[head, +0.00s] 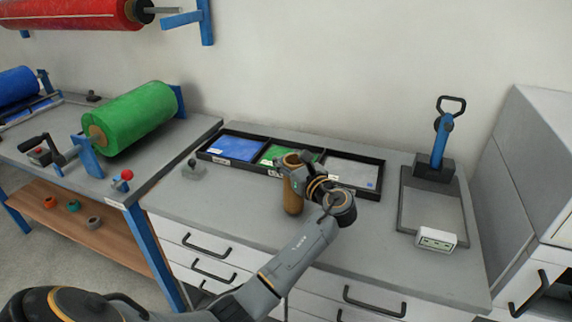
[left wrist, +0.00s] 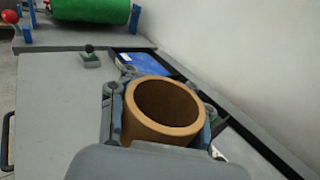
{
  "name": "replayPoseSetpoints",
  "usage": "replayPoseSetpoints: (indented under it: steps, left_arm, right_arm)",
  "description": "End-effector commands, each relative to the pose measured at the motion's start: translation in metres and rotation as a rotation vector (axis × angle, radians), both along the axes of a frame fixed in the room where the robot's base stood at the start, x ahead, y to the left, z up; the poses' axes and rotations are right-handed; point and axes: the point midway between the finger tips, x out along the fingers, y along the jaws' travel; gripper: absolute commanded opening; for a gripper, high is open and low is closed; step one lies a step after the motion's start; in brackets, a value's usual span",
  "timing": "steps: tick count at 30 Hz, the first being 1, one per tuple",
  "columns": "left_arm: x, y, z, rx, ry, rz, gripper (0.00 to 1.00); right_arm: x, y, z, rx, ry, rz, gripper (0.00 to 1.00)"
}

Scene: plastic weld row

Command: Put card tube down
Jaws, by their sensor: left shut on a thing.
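The card tube (head: 292,198) is brown, hollow and roughly upright over the grey worktop, in front of the black tray. My left gripper (head: 297,170) is shut on its upper part. I cannot tell whether the tube's lower end touches the worktop. In the left wrist view the tube's open round rim (left wrist: 165,105) faces the camera, with the fingers of my left gripper (left wrist: 163,115) on both sides of it. My right gripper is in neither view.
The black tray (head: 369,161) has blue, green and clear sheets in its compartments. A small grey stand (head: 193,173) is left of the tube. A blue-handled press (head: 441,140) and a white display box (head: 436,239) are at right.

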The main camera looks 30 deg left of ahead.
Motion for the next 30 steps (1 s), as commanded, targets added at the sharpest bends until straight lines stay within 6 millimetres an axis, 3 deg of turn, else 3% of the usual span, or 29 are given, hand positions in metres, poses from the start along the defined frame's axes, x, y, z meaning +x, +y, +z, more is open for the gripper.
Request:
replayPoseSetpoints:
  steps: [4,14,15,20,30]
  left_arm:
    - [0.0,-0.002,-0.019,0.0,0.003,-0.003,0.0]
    - [0.0,-0.002,-0.022,0.0,0.002,-0.003,0.0]
    - [0.0,-0.002,-0.022,0.0,0.002,-0.003,0.36]
    - [0.0,-0.002,-0.022,0.0,0.002,-0.003,0.68]
    - [0.0,-0.002,-0.021,0.0,0.001,-0.003,0.71]
  right_arm:
    - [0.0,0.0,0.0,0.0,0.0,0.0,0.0]
    - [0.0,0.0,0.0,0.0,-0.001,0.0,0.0]
    - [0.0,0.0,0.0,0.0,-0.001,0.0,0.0]
    - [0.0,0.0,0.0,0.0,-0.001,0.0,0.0]
    - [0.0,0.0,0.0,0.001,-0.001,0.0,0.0]
